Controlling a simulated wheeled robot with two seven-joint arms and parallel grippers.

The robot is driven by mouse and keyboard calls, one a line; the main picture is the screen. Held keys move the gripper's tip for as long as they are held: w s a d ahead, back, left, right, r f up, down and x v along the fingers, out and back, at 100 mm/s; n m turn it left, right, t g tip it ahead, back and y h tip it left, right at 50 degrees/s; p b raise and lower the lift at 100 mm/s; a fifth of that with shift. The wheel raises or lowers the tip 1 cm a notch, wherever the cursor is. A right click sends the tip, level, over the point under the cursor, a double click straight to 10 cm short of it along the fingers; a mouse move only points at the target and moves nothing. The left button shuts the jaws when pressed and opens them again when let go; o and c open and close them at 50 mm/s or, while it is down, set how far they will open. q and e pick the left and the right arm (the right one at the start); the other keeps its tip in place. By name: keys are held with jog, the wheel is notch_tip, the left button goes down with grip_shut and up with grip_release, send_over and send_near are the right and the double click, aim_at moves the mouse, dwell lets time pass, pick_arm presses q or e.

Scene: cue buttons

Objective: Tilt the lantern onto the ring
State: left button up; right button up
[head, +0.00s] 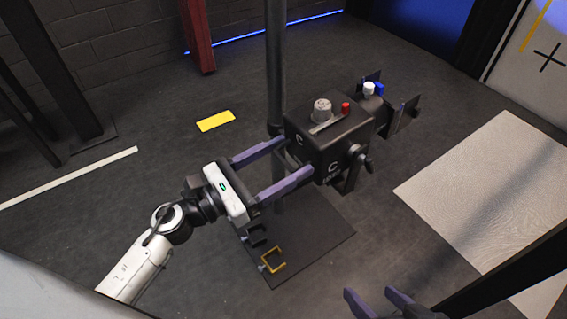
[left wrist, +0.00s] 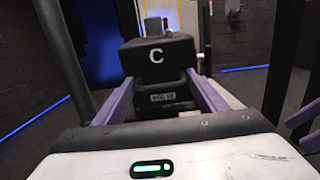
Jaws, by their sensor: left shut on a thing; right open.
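The lantern (head: 330,135) is a black, boxy stage light marked with a white C, mounted by a dark vertical pole. It has a grey knob and a red button on top, and open flaps at its far end. My left gripper (head: 298,158) is shut on the lantern's near end, one purple finger on each side. The left wrist view shows the lantern's back (left wrist: 157,55) between the fingers. My right gripper (head: 371,292) is open and empty at the bottom, apart from the lantern.
A dark base plate (head: 325,238) lies below the lantern, with a yellow bracket (head: 272,260) and a dark one near its edge. A pale textured panel (head: 490,190) lies on the floor at right. A white board with a black cross (head: 548,58) stands at upper right.

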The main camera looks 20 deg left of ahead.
pick_arm(q)
jog(key=shift+f, duration=0.55)
jog(key=o, duration=1.3)
jog(key=shift+c, duration=0.2)
jog(key=shift+r, duration=0.1)
jog(key=r+v, duration=0.1)
jog(key=v, duration=0.9)
jog(key=shift+f, duration=0.45)
jog(key=shift+s+a, duration=0.1)
jog(key=shift+c, duration=0.4)
